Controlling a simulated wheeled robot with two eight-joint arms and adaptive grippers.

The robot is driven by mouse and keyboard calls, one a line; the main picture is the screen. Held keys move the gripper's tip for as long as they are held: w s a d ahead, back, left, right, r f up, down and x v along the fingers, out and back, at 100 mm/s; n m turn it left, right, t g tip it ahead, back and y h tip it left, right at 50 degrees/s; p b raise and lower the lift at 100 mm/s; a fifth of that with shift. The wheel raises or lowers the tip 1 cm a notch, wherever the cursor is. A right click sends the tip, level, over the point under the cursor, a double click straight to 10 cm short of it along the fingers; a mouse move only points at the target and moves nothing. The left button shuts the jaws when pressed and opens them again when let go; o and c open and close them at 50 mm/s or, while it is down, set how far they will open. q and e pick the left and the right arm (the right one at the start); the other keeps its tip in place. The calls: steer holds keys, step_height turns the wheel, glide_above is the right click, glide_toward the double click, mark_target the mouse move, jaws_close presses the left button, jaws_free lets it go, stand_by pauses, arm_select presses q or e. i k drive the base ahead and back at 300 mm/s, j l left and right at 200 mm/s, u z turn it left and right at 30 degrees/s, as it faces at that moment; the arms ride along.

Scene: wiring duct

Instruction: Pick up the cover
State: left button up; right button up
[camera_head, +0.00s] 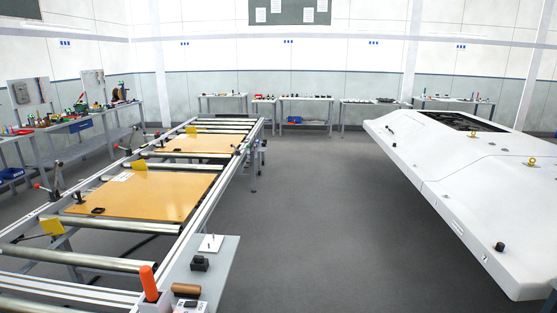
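I cannot pick out a wiring duct cover for certain. A long metal frame (193,220) on the left carries a near orange-brown panel (150,197) and a far orange-brown panel (200,144). Small dark parts and a white label lie on the near panel, and yellow tags sit by its edges. Neither of my grippers shows in the head view.
A big white housing (480,185) stands right. Tool benches line the left and back. The grey floor (320,200) between is clear.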

mark_target(198, 263)
steer(key=u, duration=2.45)
steer(key=z, duration=1.8)
steer(key=i+l+u, duration=0.1)
steer(key=i+l, duration=0.15)
steer(key=l, duration=0.15)
steer(key=i+l, duration=0.25)
steer(key=i+l+u, duration=0.15)
steer(key=l, duration=0.35)
steer(key=i+l+u, duration=0.1)
steer(key=i+l, duration=0.2)
steer(key=l, duration=0.15)
